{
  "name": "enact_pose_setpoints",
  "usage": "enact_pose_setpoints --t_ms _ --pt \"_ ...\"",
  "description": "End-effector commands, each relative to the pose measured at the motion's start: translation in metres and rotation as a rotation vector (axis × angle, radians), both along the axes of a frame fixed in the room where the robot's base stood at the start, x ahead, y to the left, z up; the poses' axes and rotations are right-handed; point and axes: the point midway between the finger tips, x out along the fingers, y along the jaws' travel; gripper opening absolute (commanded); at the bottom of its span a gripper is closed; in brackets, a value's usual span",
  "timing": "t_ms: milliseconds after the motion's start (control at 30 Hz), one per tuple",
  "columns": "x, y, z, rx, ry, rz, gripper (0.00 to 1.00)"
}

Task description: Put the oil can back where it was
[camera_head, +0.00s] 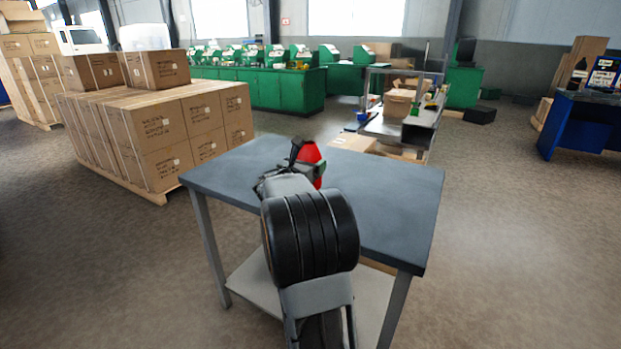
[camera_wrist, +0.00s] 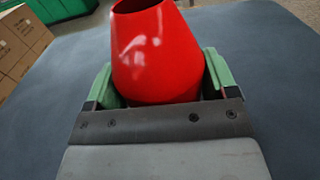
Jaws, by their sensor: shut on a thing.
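The red oil can (camera_head: 309,157) is at my gripper over the grey-blue table (camera_head: 400,190), toward its far side. In the wrist view the can (camera_wrist: 155,50) is a glossy red cone shape between the two green fingers of my gripper (camera_wrist: 158,88), which is shut on it. The can's lower part is hidden behind the gripper. My arm hides part of the can and table in the head view. I cannot tell whether the can touches the tabletop.
The visible tabletop around the can is bare. Stacked cardboard boxes (camera_head: 160,125) stand on a pallet at the left. A cluttered workbench (camera_head: 405,125) stands behind the table, green machine benches (camera_head: 270,90) farther back, and a blue bench (camera_head: 575,125) at the right.

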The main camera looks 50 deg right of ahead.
Motion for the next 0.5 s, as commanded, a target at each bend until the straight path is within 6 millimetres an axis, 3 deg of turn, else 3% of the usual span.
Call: enact_pose_setpoints --t_ms 167,400,500 --pt "0.0 -0.005 -0.007 0.0 0.0 -0.001 0.49" --pt "0.001 -0.009 -0.037 0.0 0.002 -0.001 0.49" --pt "0.001 -0.009 -0.041 0.0 -0.001 0.0 0.49"
